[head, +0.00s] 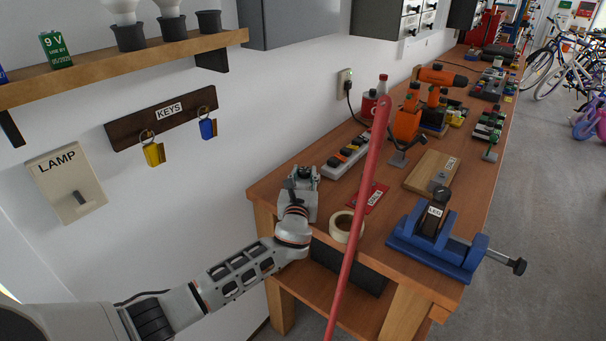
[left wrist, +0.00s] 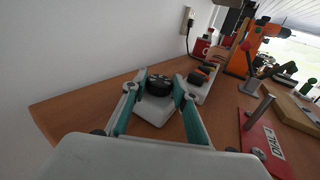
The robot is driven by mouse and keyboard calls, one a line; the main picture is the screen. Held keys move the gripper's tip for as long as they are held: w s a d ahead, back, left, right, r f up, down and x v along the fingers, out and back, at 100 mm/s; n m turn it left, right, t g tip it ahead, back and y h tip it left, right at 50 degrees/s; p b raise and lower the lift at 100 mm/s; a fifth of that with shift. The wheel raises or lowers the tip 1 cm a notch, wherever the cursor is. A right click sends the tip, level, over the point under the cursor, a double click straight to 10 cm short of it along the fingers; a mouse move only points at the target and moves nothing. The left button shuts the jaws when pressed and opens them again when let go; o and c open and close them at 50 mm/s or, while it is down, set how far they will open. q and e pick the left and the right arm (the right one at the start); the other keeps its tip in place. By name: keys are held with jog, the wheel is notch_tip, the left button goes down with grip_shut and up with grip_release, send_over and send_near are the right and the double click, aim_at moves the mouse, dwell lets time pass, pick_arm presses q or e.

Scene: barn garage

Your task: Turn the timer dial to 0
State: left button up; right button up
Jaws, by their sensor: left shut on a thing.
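The timer is a small pale box (left wrist: 155,108) with a round black dial (left wrist: 158,86) on top, at the near left end of the wooden workbench. My left gripper (left wrist: 159,80) is shut on the dial, with one teal-lined finger on each side of it in the left wrist view. In the head view the left gripper (head: 301,178) is over the timer and hides most of it. I cannot read the dial's marks or setting. My right gripper is in neither view.
The workbench (head: 447,152) carries a power strip (head: 347,156), a red labelled plate (head: 369,198), a tape roll (head: 345,228), a blue vise (head: 428,239) and an orange tool (head: 407,121). A long red pole (head: 364,190) crosses the head view. The wall is close on the left.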

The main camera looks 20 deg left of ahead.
pick_arm(q)
jog(key=shift+n+y, duration=0.4)
jog(key=shift+y, duration=0.2)
jog(key=o, duration=1.1)
jog(key=shift+d, duration=0.1)
jog(key=v, duration=1.2)
jog(key=shift+r, duration=0.15)
